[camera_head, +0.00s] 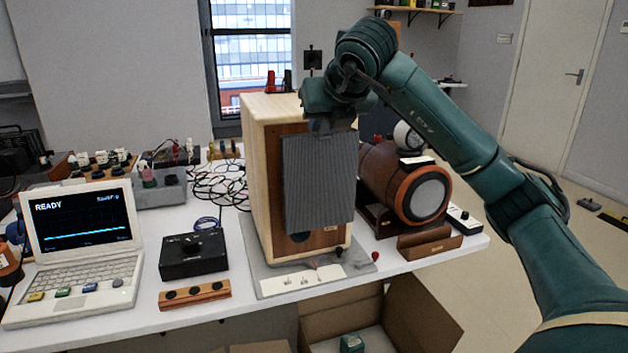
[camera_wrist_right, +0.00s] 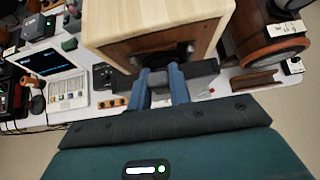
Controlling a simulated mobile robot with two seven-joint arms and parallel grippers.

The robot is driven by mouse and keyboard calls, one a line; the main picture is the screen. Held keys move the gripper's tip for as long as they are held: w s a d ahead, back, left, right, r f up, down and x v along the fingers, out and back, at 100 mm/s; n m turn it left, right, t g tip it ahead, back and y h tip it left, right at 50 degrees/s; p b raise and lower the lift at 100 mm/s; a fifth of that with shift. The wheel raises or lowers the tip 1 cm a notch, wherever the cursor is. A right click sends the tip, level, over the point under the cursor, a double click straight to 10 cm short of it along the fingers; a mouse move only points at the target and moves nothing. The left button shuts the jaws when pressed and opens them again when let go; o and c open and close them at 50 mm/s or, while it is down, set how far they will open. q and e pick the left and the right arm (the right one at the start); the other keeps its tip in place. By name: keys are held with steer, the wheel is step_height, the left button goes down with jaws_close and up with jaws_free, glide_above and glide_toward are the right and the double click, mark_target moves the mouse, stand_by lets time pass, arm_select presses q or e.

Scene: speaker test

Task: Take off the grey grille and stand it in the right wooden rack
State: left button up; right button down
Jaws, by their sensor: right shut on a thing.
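The grey grille (camera_head: 318,185) hangs upright in front of the wooden speaker (camera_head: 262,180), covering much of its brown front. Brown wood and part of a dark round opening show around its edges. My right gripper (camera_head: 331,127) is shut on the grille's top edge. In the right wrist view, the blue fingers of the right gripper (camera_wrist_right: 162,78) pinch the grille (camera_wrist_right: 205,76), seen nearly edge-on, and a gap shows between it and the speaker (camera_wrist_right: 150,48). A low brown wooden rack (camera_head: 430,246) stands empty at the table's right front. My left gripper is out of view.
A brown cylinder with a pale round face (camera_head: 427,197) lies behind the rack. A grey mat (camera_head: 258,262) is under the speaker. A black box (camera_head: 193,256), a wooden strip with dark round spots (camera_head: 195,294) and a laptop (camera_head: 82,236) stand left. An open carton (camera_head: 420,310) is below.

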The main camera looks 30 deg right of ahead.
steer(key=shift+s+a+b, duration=0.2)
steer(key=shift+s+b, duration=0.15)
steer(key=shift+s, duration=0.6)
